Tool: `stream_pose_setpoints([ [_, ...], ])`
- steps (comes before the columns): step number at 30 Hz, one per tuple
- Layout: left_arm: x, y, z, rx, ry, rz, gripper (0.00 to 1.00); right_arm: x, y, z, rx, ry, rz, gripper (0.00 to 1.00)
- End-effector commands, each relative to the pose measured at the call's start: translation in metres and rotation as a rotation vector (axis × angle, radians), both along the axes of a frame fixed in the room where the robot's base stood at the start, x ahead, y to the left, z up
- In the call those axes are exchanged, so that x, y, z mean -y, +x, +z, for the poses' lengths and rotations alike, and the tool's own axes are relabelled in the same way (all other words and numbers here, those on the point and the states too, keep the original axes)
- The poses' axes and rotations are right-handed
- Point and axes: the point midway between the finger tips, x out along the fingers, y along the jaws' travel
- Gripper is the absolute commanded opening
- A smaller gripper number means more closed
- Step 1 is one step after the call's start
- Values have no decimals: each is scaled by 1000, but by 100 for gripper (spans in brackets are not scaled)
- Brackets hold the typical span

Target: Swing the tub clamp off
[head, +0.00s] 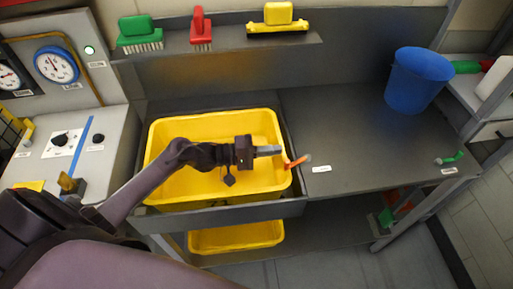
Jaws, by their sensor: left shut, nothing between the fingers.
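The yellow tub (165,135) sits in a grey recess of the bench. An orange clamp lever (297,161) is at the tub's right rim, lying about level across the rim and the bench edge. My left gripper (279,151) reaches over the tub from the left, its fingers shut and empty, pointing right. The fingertips are just left of the clamp; I cannot tell whether they touch it. My left arm hides part of the tub's inside. My right gripper is not in view.
A second yellow tub (236,237) is on the shelf below. A blue bucket (413,80) stands at the back right. A green lever (450,158) is at the right bench edge. The grey benchtop (345,130) between is clear.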

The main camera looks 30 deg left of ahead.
Motion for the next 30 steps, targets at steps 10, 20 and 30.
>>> stream_pose_setpoints([
  [10, 18, -17, 2, 1, 1, 1, 0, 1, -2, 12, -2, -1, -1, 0],
  [20, 19, -18, 4, 0, -2, 9, 0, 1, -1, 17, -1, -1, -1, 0],
  [30, 27, -27, 5, 0, -2, 129, 0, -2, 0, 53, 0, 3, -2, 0],
])
